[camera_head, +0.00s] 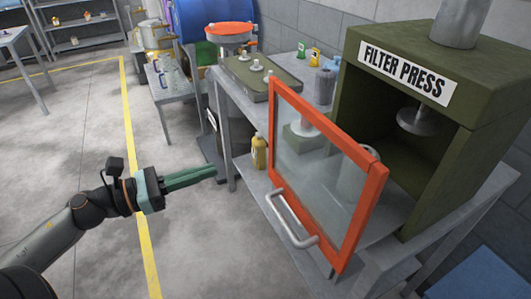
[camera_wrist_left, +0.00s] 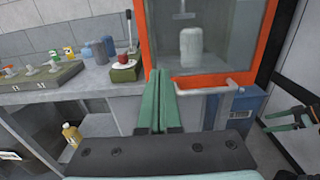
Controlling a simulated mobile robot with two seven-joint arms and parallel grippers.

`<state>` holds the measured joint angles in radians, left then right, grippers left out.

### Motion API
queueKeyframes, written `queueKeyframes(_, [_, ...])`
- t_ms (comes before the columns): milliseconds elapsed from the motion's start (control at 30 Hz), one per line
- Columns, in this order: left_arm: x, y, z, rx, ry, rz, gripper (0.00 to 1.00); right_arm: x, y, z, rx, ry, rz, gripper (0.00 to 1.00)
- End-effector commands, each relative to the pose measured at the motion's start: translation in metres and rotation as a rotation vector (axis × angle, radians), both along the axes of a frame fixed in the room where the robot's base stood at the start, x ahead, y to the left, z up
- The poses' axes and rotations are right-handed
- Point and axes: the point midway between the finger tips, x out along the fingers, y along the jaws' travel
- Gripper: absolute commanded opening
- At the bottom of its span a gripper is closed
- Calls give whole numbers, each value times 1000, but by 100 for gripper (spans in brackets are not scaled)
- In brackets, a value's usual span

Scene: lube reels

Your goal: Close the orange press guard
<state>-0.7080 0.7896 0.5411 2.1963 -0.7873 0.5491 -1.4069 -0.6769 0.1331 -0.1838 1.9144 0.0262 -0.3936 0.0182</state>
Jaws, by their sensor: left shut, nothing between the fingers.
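The orange-framed press guard (camera_head: 361,226) with a clear pane stands swung out in front of the green filter press (camera_head: 490,125), whose opening is exposed. A grey bar handle (camera_head: 290,222) is fixed low on the guard. My left gripper (camera_head: 214,172) is shut and empty, left of the guard and apart from the handle in the head view.
A grey bench (camera_head: 232,92) carries a tray (camera_head: 262,76), small bottles and cups behind the guard. A yellow bottle (camera_head: 259,152) stands on the lower shelf. A white canister (camera_wrist_left: 190,46) shows through the pane. The floor around my left arm is clear.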

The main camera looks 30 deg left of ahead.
Motion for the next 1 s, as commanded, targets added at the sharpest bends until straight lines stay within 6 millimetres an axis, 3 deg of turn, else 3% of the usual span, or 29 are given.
queueKeyframes(1000, [88,-67,4,-5,-1,4,0,-2,1,23,2,5,-1,100])
